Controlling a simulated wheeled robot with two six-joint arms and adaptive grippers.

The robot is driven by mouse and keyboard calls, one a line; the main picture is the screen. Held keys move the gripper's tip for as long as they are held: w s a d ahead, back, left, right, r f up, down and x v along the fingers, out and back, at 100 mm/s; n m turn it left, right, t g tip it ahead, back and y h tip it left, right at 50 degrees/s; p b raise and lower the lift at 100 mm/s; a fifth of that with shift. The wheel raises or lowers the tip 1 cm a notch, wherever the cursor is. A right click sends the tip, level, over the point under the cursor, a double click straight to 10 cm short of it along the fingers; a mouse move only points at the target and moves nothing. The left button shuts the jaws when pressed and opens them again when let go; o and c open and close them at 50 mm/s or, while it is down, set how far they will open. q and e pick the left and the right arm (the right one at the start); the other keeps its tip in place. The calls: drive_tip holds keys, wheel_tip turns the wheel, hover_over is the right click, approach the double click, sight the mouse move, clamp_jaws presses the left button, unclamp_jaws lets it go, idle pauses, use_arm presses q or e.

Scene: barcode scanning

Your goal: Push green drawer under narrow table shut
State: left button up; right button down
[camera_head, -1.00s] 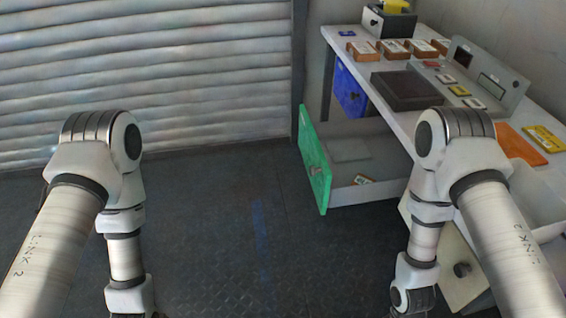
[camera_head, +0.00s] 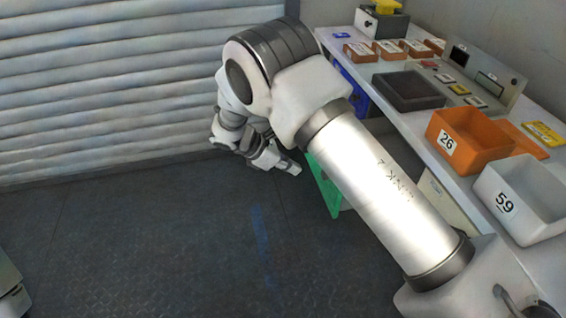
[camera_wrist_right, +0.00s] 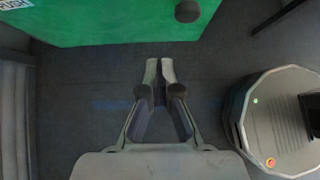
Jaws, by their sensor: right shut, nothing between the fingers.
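The green drawer front (camera_head: 325,187) stands out from under the narrow white table (camera_head: 408,122), so the drawer is open. My right arm hides most of the drawer. In the right wrist view the green front (camera_wrist_right: 120,24) fills the top left, with a dark round knob (camera_wrist_right: 187,11) near its right end. My right gripper (camera_head: 292,168) is shut and empty, just left of the green front. In the wrist view its fingertips (camera_wrist_right: 160,66) are close below the panel's lower edge, with a small gap in the picture. My left gripper is out of view.
On the table are an orange bin (camera_head: 470,138) marked 26, a white bin (camera_head: 530,200) marked 59, a dark flat box (camera_head: 410,90) and several small brown boxes. A blue drawer or panel (camera_head: 347,88) shows behind my arm. The dark floor (camera_head: 150,235) to the left is clear.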

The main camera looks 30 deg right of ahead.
drive_tip(key=s+d+f, duration=0.2)
drive_tip(key=d+f, duration=0.1)
drive_tip(key=d, duration=0.4)
drive_tip(key=shift+d+f, duration=0.2)
drive_tip(key=s+d+p, duration=0.1)
drive_tip(key=d, duration=0.5)
drive_tip(key=s+d+p, duration=0.1)
drive_tip(key=s+d, duration=0.1)
drive_tip(key=d, duration=0.4)
drive_tip(key=s+d+p, duration=0.1)
drive_tip(key=d, duration=0.5)
drive_tip(key=shift+s+d+p, duration=0.15)
drive_tip(key=shift+p, duration=0.25)
